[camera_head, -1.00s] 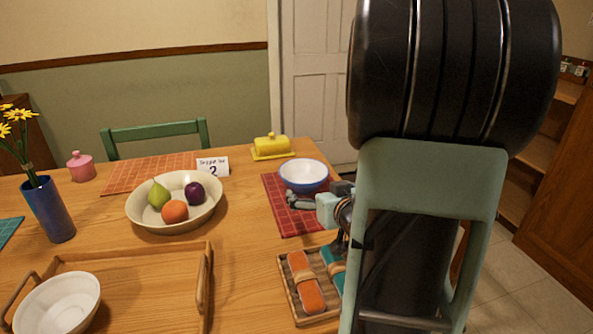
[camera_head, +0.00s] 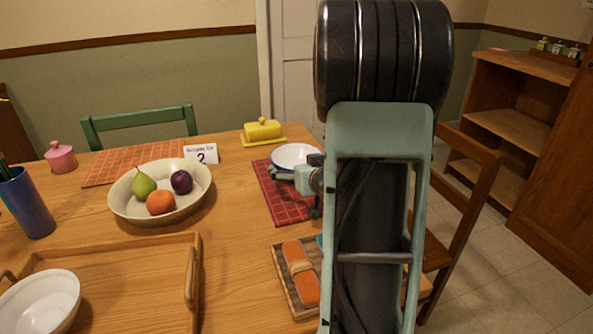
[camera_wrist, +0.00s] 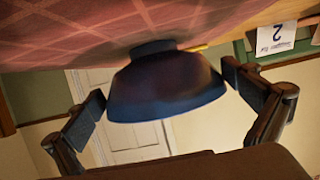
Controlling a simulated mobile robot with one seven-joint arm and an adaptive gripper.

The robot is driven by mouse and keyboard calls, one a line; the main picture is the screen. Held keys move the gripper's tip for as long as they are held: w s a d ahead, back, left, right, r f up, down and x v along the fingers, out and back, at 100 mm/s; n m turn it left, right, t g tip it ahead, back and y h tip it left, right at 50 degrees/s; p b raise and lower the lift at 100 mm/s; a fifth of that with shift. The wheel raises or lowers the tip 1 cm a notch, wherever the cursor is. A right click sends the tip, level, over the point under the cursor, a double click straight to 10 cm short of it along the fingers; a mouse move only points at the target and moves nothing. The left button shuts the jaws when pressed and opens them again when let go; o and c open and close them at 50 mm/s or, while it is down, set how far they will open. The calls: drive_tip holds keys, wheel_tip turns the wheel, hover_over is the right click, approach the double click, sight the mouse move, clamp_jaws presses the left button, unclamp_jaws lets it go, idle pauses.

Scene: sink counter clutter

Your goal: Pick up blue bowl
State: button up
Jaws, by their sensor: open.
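The blue bowl (camera_head: 295,155) stands upright on a red checked placemat (camera_head: 272,196) at the table's far right. Its inside is white and its rim is blue. My gripper (camera_head: 303,178) is at the bowl's near right side, and my arm hides part of this area. In the wrist view, which is upside down, the bowl's dark blue outside (camera_wrist: 165,85) fills the middle. Whether the right finger touches the bowl, I cannot tell.
A cream fruit bowl (camera_head: 122,205), a number card (camera_head: 201,153) and a yellow butter dish (camera_head: 262,131) stand left of and behind the bowl. A wooden tray (camera_head: 115,275) with a white bowl (camera_head: 40,302) is front left. A small slatted tray (camera_head: 281,262) lies nearer me.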

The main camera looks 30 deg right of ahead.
sight(284, 157)
drive_tip(key=shift+x, duration=1.1)
drive_tip(key=shift+r, duration=0.1)
drive_tip(key=c, duration=1.1)
drive_tip(key=shift+c, duration=0.2)
